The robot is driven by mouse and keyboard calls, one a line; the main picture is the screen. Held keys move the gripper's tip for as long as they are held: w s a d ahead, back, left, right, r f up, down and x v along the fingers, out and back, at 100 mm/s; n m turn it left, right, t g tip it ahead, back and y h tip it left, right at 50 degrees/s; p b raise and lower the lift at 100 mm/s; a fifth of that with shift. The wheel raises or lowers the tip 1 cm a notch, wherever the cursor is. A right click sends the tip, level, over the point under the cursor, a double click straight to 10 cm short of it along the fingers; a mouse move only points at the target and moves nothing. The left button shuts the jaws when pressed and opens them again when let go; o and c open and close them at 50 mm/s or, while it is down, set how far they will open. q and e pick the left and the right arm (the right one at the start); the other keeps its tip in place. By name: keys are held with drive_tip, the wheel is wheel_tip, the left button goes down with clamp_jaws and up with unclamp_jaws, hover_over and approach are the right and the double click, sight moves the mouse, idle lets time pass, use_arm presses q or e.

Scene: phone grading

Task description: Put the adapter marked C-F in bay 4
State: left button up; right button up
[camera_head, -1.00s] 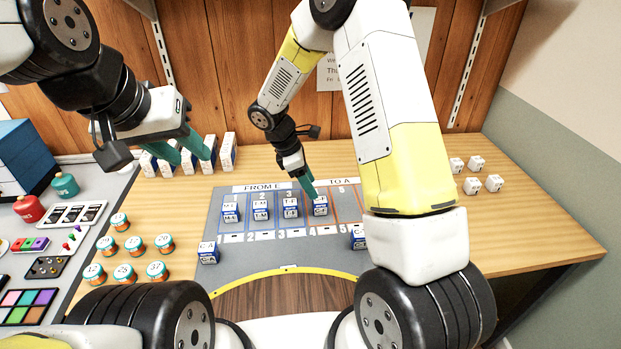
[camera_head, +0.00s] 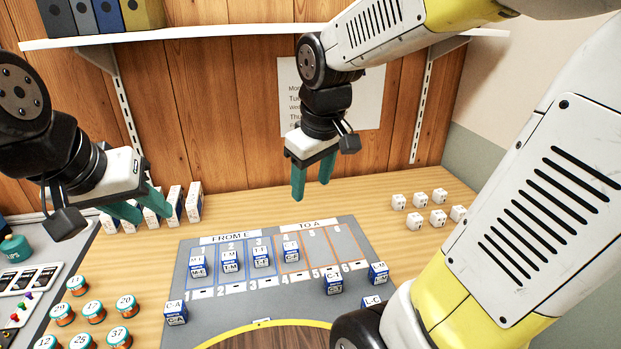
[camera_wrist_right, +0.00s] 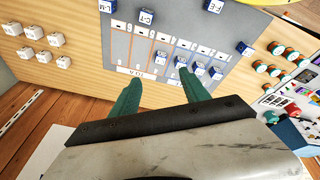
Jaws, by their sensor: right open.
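A small blue-and-white adapter (camera_head: 291,251) stands upright in bay 4, the leftmost orange bay under TO A on the grey board (camera_head: 222,308). Its label looks like C-F but is small. It also shows in the right wrist view (camera_wrist_right: 162,56), apart from the fingers. My right gripper (camera_head: 312,192) is open and empty, raised above and behind the board's far edge; its fingers also show in the right wrist view (camera_wrist_right: 160,92). My left gripper (camera_head: 142,212) is open and empty at the left, in front of the white boxes.
Adapters fill bays 1 (camera_head: 197,266), 2 (camera_head: 230,262) and 3 (camera_head: 261,257). Bays 5 and 6 are empty. Other adapters stand at C-A (camera_head: 175,313), C-T (camera_head: 333,282), L-M (camera_head: 378,273) and L-C (camera_head: 372,303). White cubes (camera_head: 437,217) sit right, jars (camera_head: 94,312) left.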

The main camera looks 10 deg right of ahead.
drive_tip(key=s+r+m+t+y, duration=0.1)
drive_tip(key=s+r+m+t, duration=0.1)
drive_tip(key=s+m, duration=0.3)
drive_tip(key=s+r, duration=0.1)
drive_tip(key=s, duration=0.1)
drive_tip(key=shift+s+d+r+t+y, duration=0.2)
drive_tip(key=shift+s+t+y, duration=0.1)
drive_tip(key=shift+t+y, duration=0.1)
